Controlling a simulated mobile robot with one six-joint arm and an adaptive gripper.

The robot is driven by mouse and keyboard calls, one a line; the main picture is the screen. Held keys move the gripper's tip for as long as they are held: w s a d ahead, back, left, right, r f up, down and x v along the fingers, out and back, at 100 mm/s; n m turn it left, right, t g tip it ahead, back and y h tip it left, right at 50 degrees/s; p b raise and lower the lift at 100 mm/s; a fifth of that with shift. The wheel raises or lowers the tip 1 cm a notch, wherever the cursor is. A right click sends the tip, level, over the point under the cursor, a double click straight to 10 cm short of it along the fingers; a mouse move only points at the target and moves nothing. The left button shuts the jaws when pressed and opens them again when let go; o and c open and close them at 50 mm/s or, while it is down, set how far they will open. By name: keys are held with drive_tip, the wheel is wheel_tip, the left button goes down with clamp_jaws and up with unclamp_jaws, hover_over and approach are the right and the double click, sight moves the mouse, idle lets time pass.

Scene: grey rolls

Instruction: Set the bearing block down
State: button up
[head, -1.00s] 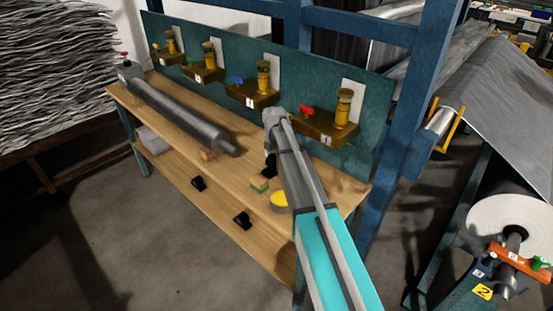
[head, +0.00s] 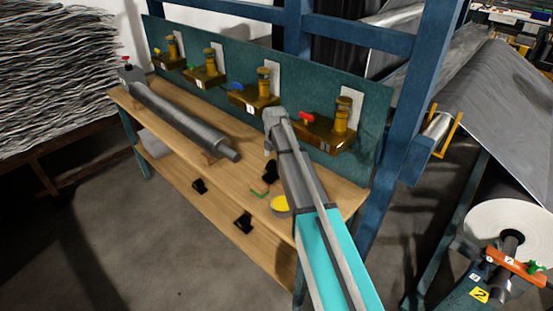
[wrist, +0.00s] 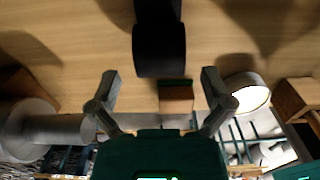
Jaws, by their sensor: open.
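The black bearing block (head: 270,172) stands on the wooden bench top below my gripper. In the wrist view the dark block (wrist: 160,50) is straight ahead, in line with the gap between the fingers. My gripper (wrist: 160,76) is open, one finger on each side, and nothing is held. In the head view my gripper (head: 269,150) is small and partly hidden by the wrist, just above the block. Whether the fingers touch the block cannot be told.
A small green-and-brown block (head: 259,190) and a yellow round tin (head: 280,206) lie close by. A long grey roller (head: 182,120) rests to the left. Brass fixtures (head: 318,131) line the green back panel (head: 375,110). Other black pieces (head: 243,222) sit on the lower shelf.

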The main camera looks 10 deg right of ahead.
sight(275, 162)
wheel_tip(275, 162, up, 10)
drive_tip(key=p, duration=0.9)
drive_tip(key=shift+f, duration=0.25)
